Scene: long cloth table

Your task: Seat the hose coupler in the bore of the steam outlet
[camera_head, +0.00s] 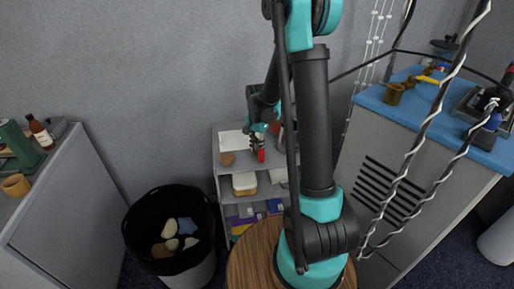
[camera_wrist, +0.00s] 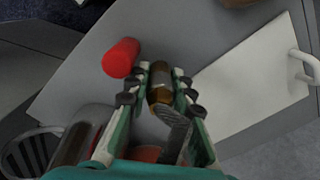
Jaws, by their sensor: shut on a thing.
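My gripper (camera_head: 258,143) is over the top of the grey shelf unit at the back in the head view. In the wrist view my gripper (camera_wrist: 159,84) is shut on a small brown, brass-like cylinder (camera_wrist: 160,82), which may be the hose coupler. Its far end points up the picture, and its lower part is partly hidden by the fingers. A red cylinder (camera_wrist: 121,57) is just left of the fingertips; a red thing (camera_head: 261,155) also shows by my gripper in the head view. I cannot tell which thing is the steam outlet, and no bore is clearly seen.
The shelf unit (camera_head: 216,172) bears a white sheet (camera_head: 234,140) and a brown pot (camera_head: 227,159). A blue-topped cabinet (camera_head: 400,112) with brass cups (camera_head: 393,94) stands right, behind hanging cables (camera_head: 437,105). A black bin (camera_head: 143,215) and a grey cabinet (camera_head: 75,190) stand left.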

